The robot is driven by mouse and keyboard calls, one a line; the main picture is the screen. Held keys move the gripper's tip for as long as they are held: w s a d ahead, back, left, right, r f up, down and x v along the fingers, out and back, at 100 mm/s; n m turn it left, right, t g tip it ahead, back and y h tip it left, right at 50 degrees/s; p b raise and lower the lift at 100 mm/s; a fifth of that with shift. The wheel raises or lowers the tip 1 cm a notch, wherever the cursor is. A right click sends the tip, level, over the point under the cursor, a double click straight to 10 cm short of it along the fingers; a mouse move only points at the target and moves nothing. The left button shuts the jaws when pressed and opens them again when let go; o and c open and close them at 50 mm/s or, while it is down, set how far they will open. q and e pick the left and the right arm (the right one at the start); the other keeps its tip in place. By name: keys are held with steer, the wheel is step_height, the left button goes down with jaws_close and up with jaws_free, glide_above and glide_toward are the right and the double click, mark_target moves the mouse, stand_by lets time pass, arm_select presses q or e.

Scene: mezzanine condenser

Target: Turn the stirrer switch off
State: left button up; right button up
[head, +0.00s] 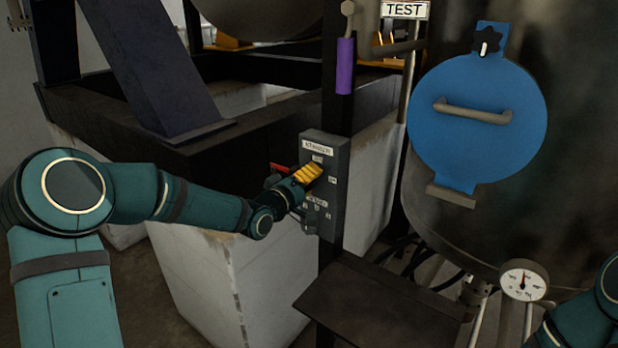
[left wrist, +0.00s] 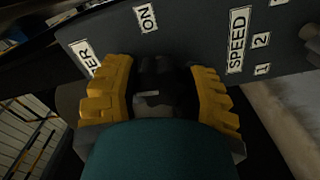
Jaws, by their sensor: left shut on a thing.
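A grey control box (head: 337,200) labelled STIRRER stands on a dark post in the middle of the head view. Its ON label (left wrist: 145,17) and SPEED label (left wrist: 238,40) show in the left wrist view. My left gripper (head: 309,173) is at the upper part of the box's face, just below the ON label. Its yellow fingers are shut on the dark stirrer switch (left wrist: 163,88), seen between them in the left wrist view. The fingers largely cover the switch, so I cannot tell which way it points. My right gripper is not in view.
Below the SPEED label sits a grey knob (head: 317,213), close under my left gripper. A red part (head: 279,167) shows beside the box's left edge. A dark plate (head: 375,300) juts out below. At right are a blue round hatch (head: 478,120) and a dial gauge (head: 523,280).

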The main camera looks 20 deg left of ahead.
arm_select(q)
steer(key=shift+d+f+n, duration=0.1)
steer(key=shift+n, duration=0.7)
steer(key=o, duration=1.2)
steer(key=shift+s, duration=0.2)
steer(key=v, duration=1.1)
steer(key=shift+s, duration=0.3)
